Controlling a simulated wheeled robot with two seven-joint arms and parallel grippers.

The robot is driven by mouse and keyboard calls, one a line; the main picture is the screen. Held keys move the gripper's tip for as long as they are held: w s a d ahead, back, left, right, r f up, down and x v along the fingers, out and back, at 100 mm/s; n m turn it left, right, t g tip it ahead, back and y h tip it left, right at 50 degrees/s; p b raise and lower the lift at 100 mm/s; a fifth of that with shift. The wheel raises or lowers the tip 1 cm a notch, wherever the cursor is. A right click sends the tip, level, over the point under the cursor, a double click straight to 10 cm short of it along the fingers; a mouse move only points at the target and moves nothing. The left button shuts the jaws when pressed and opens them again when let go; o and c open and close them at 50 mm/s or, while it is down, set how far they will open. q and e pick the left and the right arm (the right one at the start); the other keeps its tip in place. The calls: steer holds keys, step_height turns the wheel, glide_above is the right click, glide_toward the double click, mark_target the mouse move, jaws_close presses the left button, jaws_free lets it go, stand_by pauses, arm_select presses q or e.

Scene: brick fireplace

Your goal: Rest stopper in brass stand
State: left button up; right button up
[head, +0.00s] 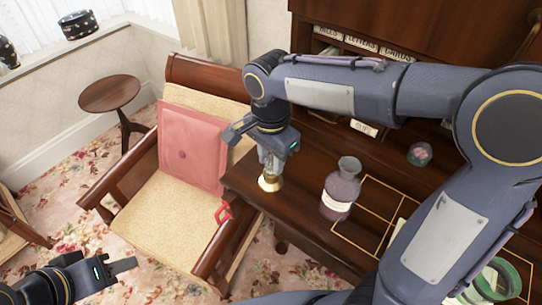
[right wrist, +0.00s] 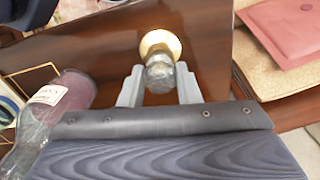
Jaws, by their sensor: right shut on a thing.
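The glass stopper (right wrist: 160,77) is clear and faceted, held between the two grey fingers of my right gripper (right wrist: 159,88). In the head view, my right gripper (head: 271,158) points down near the desk's left corner. The brass stand (head: 270,184) is a small round golden piece on the desk, directly beneath the fingers. In the right wrist view, the stand (right wrist: 157,40) shows just beyond the stopper's end. I cannot tell whether stopper and stand touch. My left gripper (head: 126,266) is at the lower left, over the floor, far from both; its finger opening is unclear.
A labelled glass bottle (head: 341,188) stands on the desk (head: 300,215) to the right of the stand. A small glass jar (head: 419,154) and a green-rimmed dish (head: 495,280) are farther right. A chair (head: 150,220) with a pink cushion (head: 193,147) adjoins the desk's left edge.

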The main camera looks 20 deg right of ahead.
mark_target(271, 158)
steer(key=shift+f, duration=0.25)
steer(key=o, duration=0.9)
steer(key=shift+r, duration=0.1)
steer(key=shift+r, duration=0.1)
step_height(271, 158, up, 8)
steer(key=shift+f, duration=0.2)
